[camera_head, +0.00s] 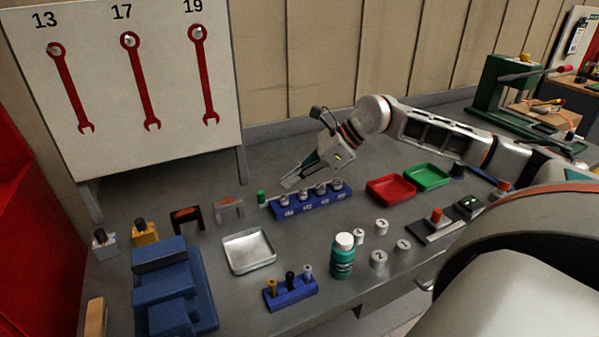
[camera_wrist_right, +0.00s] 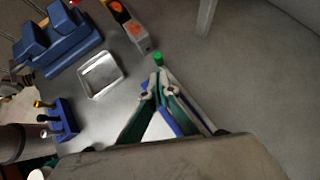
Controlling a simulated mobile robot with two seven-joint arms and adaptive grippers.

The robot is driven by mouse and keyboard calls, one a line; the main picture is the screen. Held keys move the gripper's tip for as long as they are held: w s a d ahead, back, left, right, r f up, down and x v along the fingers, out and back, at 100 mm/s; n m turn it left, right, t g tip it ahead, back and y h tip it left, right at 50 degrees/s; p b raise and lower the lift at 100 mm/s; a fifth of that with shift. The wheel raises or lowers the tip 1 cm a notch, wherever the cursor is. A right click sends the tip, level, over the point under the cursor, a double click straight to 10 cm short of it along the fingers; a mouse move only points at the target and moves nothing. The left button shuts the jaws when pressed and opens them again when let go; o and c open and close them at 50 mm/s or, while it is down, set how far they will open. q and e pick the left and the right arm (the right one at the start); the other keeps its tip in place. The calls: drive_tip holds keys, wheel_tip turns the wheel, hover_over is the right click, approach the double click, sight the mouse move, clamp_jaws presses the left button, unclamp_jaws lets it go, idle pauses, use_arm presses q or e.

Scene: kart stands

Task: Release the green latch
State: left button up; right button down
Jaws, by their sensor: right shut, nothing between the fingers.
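The green latch shows as a small green knob (camera_head: 261,196) at the left end of a blue rack (camera_head: 300,207) with several silver pieces in it. The knob also shows in the right wrist view (camera_wrist_right: 158,59), just beyond the fingertips. My right gripper (camera_head: 287,184) is shut and empty, tilted down to the left above the rack's left part. In the right wrist view its fingertips (camera_wrist_right: 161,78) are close to the knob; I cannot tell whether they touch it. The gripper hides much of the rack in that view. My left gripper is not in view.
A silver tray (camera_head: 248,251), a blue vise (camera_head: 172,290) and a small blue holder (camera_head: 291,293) stand nearer on the bench. Red (camera_head: 391,188) and green (camera_head: 427,176) trays lie right of the rack. A green bottle (camera_head: 342,260) stands in front. The bench behind the rack is clear.

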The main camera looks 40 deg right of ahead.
sight(273, 202)
drive_tip(key=shift+x, duration=2.65)
drive_tip(key=shift+a, duration=0.1)
drive_tip(key=shift+w+a, duration=0.1)
drive_tip(key=shift+a, duration=0.25)
drive_tip(key=shift+w+a+p, duration=0.25)
drive_tip(key=shift+a+p, duration=0.15)
drive_tip(key=shift+a, duration=0.7)
